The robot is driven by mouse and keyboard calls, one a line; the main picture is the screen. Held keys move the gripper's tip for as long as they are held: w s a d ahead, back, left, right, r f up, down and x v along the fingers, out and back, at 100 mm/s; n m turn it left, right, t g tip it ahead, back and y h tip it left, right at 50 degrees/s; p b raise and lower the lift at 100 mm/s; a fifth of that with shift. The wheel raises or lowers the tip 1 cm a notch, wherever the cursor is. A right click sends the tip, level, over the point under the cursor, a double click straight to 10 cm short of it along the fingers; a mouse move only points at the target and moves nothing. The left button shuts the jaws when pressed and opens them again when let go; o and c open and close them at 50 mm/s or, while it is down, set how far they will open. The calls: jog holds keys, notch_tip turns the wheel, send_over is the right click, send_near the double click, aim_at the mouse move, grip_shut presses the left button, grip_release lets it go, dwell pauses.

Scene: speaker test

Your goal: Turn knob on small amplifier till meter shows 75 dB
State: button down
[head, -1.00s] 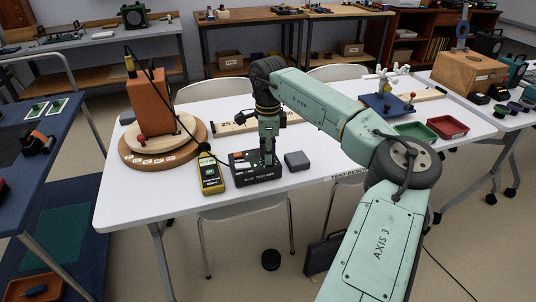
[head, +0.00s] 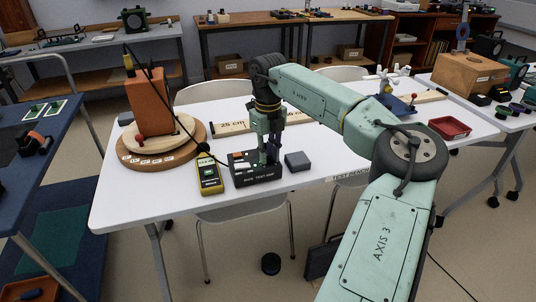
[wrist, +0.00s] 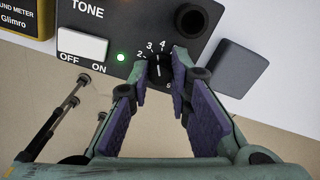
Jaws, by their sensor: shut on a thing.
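The small black amplifier (head: 256,175) sits near the table's front edge. In the wrist view its panel (wrist: 120,22) shows a white OFF/ON switch (wrist: 82,44), a lit green lamp (wrist: 121,57) and a small black knob (wrist: 158,70) with a white pointer line and a numbered scale. My gripper (wrist: 160,72) is shut on the knob, one purple-padded finger on each side. In the head view my gripper (head: 268,158) reaches down to the amplifier. The yellow sound meter (head: 209,175) lies just left of it; its reading is too small to tell.
A grey block (head: 297,161) lies close to the amplifier's right. An orange speaker (head: 151,103) stands on a round wooden turntable (head: 190,158) at the left, with a black cable. A long wooden ruler (head: 232,124) lies behind my gripper.

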aim_at(268, 155)
jog(key=m+b, duration=0.1)
jog(key=m, duration=0.6)
jog(key=m+b, duration=0.1)
jog(key=m, duration=0.3)
jog(key=shift+m+b, duration=0.45)
jog(key=shift+m, duration=1.45)
jog(key=c, duration=1.5)
grip_release()
jog(key=shift+r, duration=0.1)
notch_tip(268, 155, up, 12)
jog(key=shift+f, duration=0.1)
